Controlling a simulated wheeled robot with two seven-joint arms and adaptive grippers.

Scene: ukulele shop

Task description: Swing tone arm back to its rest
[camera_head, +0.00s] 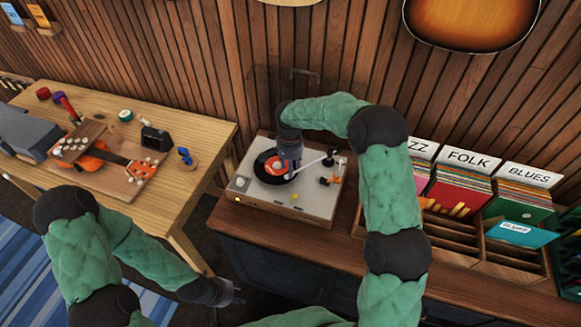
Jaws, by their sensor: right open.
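The turntable (254,203) has a pale top and stands on the dark wood cabinet. A black record with a red label (271,167) lies on it. The thin, light tone arm (312,164) runs from its pivot at the right leftward over the record. My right gripper (288,174) points down over the record at the tone arm's free end. It is open; its fingers hide that end, and I cannot tell whether they touch it. My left gripper (232,293) hangs low in front of the cabinet, away from the turntable. Its fingers are too dark and small to read.
Record bins with FOLK (467,158) and BLUES (529,175) signs stand right of the turntable, partly behind my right arm. A wooden workbench (205,134) with an orange ukulele (93,165) and small tools is at the left. The turntable's clear lid (270,85) stands raised behind it.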

